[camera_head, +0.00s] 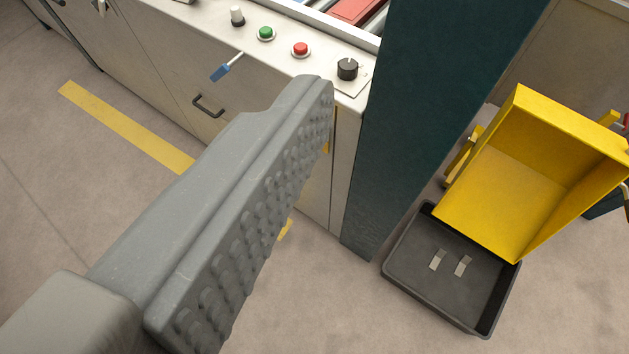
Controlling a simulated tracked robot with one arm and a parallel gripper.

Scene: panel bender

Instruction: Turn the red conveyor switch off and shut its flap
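I see one thick grey finger of my gripper (235,205), reaching from the lower left toward the panel. Its bumpy pad faces right and is bare, with nothing against it; the other finger is out of view. A red round button (300,49) sits on the light control panel (205,22), between a green button (266,33) and a black rotary knob (347,68). The fingertip overlaps the panel's front edge in the picture, below these controls; I cannot tell whether it touches. I cannot make out a conveyor switch with a flap.
A dark green post (420,90) stands right of the panel. Beyond it, a yellow bin (505,190) is tilted by a black tray (400,275) holding two small metal pieces. A blue-tagged key (222,72) hangs at the panel front.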

